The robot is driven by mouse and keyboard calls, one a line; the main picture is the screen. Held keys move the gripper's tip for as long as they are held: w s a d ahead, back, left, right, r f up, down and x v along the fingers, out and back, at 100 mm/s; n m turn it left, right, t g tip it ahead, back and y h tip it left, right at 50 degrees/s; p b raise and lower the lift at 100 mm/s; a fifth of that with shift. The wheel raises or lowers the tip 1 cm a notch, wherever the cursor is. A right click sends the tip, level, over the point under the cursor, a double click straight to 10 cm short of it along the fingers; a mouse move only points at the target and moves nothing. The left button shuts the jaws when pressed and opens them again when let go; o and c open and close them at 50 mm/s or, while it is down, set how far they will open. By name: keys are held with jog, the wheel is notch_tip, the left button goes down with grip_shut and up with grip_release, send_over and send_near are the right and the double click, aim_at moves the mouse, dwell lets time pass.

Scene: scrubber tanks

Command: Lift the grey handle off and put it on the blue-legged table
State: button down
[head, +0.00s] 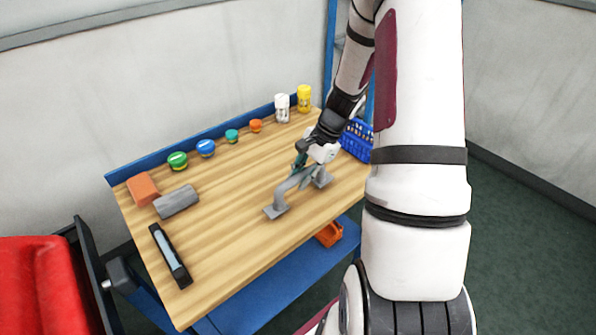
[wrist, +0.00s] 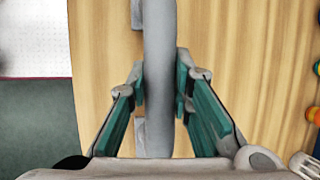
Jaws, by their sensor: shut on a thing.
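The grey handle (head: 283,194) is an arched bar with a flat foot at each end. It is on or just above the wooden top of the blue-framed table (head: 225,235), right of its middle; I cannot tell if its feet touch the wood. My gripper (head: 304,170) reaches down from the upper right and is shut on the bar. In the wrist view the handle (wrist: 160,45) runs up the picture between the green-padded fingers of my gripper (wrist: 161,82). The fingers hide part of its sides.
Along the table's back edge stand several coloured lids (head: 206,147), a white jar (head: 282,108) and a yellow jar (head: 304,99). An orange block (head: 142,189), grey block (head: 177,201) and black tool (head: 170,256) lie left. A blue basket (head: 357,139) is right. The front middle is clear.

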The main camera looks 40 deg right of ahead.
jog(key=shift+f, duration=0.45)
jog(key=shift+f+b, duration=0.4)
jog(key=shift+f, duration=0.15)
dwell(0.5)
jog(key=shift+r, duration=0.1)
dwell(0.4)
jog(key=c, duration=0.9)
grip_release()
jog(key=shift+r, duration=0.1)
jog(key=shift+p+v, duration=1.2)
jog(key=shift+v, duration=0.95)
